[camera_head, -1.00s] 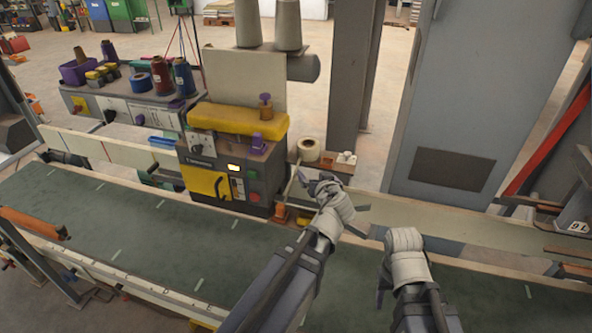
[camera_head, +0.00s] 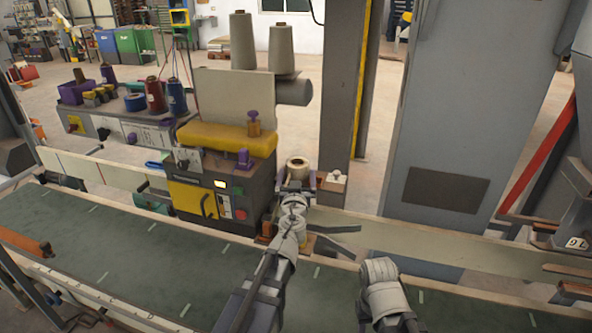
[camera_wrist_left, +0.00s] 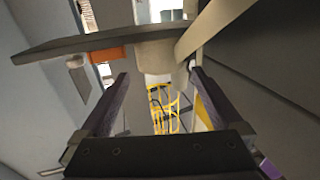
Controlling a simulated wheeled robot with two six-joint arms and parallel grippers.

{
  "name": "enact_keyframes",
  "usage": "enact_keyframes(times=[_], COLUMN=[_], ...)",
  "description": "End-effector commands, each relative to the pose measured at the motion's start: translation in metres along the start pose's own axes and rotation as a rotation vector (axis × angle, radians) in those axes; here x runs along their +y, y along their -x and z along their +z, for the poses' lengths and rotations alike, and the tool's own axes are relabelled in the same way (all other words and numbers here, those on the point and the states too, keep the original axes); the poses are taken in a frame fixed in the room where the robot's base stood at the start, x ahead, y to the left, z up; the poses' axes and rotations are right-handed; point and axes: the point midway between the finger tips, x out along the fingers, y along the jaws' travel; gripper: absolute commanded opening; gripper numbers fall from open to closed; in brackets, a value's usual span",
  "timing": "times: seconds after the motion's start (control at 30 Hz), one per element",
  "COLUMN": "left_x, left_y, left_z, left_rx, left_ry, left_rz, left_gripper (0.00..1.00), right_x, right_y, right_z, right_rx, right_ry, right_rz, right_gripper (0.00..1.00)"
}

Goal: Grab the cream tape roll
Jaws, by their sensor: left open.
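The cream tape roll (camera_head: 298,164) sits beside the right side of the sewing machine, on a small ledge, in the head view. My left gripper (camera_head: 295,183) is open, its dark fingers spread just in front of the roll's lower part. I cannot tell whether they touch it. In the left wrist view, the open left gripper (camera_wrist_left: 158,82) has pale cream surfaces beyond and between its fingertips; I cannot tell which of them is the roll. My right wrist shows at the lower middle of the head view, and its fingers are hidden.
The machine (camera_head: 222,185) with a yellow top stands close to the left of my left gripper. A small box (camera_head: 333,186) is right of the roll, before a grey post (camera_head: 340,90). The green conveyor (camera_head: 120,240) runs below, mostly clear.

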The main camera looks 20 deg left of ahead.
Motion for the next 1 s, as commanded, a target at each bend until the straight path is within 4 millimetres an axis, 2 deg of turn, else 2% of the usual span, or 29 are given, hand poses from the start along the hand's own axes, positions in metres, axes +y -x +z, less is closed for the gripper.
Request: enact_keyframes(times=[0.1, 0.37, 0.7, 0.93, 1.0], left_x=[0.001, 0.0, -0.001, -0.002, -0.002], left_y=[-0.016, -0.024, -0.069, -0.069, -0.069], left_z=[0.0, 0.001, 0.001, 0.001, 0.001], left_rx=[0.0, 0.0, -0.001, -0.001, -0.001], left_ry=[0.0, 0.0, 0.0, 0.0, 0.0], left_rz=[0.0, -0.001, -0.002, -0.001, -0.001], left_gripper=[1.0, 1.0, 1.0, 1.0, 0.93], right_x=[0.0, 0.0, 0.0, 0.0, 0.0], right_y=[0.0, 0.0, -0.001, -0.001, -0.001], right_z=[0.0, 0.0, 0.0, 0.0, 0.0], right_rx=[0.0, 0.0, 0.0, 0.0, 0.0], right_ry=[0.0, 0.0, 0.0, 0.0, 0.0], right_rz=[0.0, 0.0, 0.0, 0.0, 0.0], right_gripper=[0.5, 0.5, 0.5, 0.5, 0.5])
